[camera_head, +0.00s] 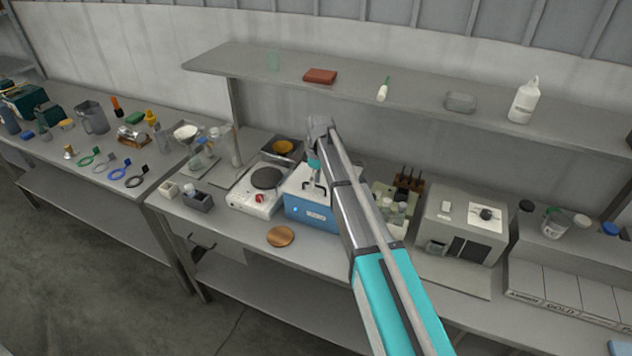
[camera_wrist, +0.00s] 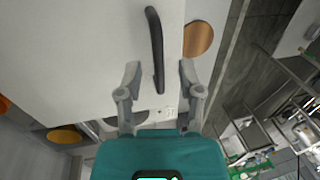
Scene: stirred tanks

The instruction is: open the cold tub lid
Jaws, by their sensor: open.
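The tub is a blue box (camera_head: 311,214) with a white lid, standing on the middle of the bench in the head view. Its front label is too small to read. The white lid (camera_wrist: 90,50) fills much of the wrist view and lies flat. A black bar handle (camera_wrist: 156,50) runs along it; it also shows in the head view (camera_head: 313,187). My gripper (camera_wrist: 160,69) is open, with one finger on each side of the handle's near part. I cannot tell whether the fingers touch it. In the head view, my arm hides the tub's right side.
A white hotplate (camera_head: 254,194) stands close left of the tub, and a grey machine (camera_head: 461,222) to the right. A brown disc (camera_head: 280,237) lies in front, also in the wrist view (camera_wrist: 198,39). A shelf (camera_head: 430,98) runs above the bench behind the tub.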

